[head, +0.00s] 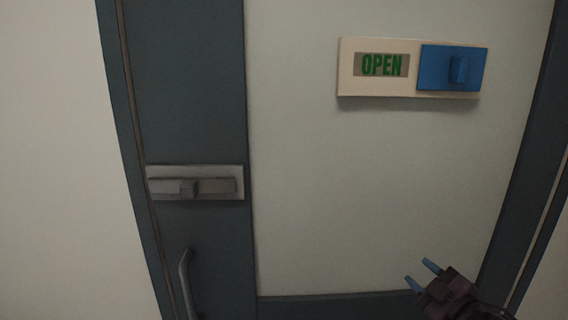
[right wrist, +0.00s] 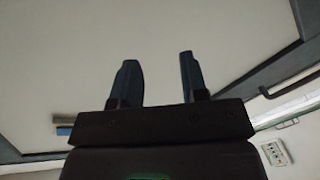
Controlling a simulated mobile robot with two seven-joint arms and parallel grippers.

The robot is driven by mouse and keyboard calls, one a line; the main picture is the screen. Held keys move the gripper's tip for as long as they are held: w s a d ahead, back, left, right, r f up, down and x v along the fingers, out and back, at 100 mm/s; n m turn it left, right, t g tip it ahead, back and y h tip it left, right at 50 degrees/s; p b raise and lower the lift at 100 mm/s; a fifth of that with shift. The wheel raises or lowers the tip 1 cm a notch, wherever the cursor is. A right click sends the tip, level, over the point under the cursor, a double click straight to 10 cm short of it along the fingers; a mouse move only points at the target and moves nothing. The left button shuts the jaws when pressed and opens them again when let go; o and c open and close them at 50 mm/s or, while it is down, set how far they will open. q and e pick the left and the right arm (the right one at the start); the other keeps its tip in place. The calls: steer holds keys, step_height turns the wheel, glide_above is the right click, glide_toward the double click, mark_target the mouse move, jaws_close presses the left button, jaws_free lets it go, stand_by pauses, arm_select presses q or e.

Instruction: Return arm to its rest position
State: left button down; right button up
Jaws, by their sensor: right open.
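My right gripper (head: 422,276) is low at the right in the head view, in front of the pale panel of the door. Its two blue-tipped fingers are apart with nothing between them. In the right wrist view the open fingers (right wrist: 156,82) also show with an empty gap. My left gripper is in neither view.
A sign (head: 380,68) reading OPEN, with a blue slider (head: 437,68), is on the pale panel (head: 370,190). A grey latch (head: 215,186) and a curved handle (head: 186,285) are on the dark frame at left. A wall socket (right wrist: 275,153) shows in the wrist view.

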steer(key=s+f+m+g+h, duration=0.2)
steer(key=s+f+m, duration=0.3)
steer(key=s+f, duration=0.6)
steer(key=s+f+m+g+h, duration=0.3)
steer(key=s+f+m, duration=0.3)
steer(key=s+f, duration=0.6)
step_height(320, 180, down, 5)
steer(key=shift+a+r, duration=0.2)
steer(key=shift+w+a, duration=0.1)
steer(key=shift+w, duration=0.05)
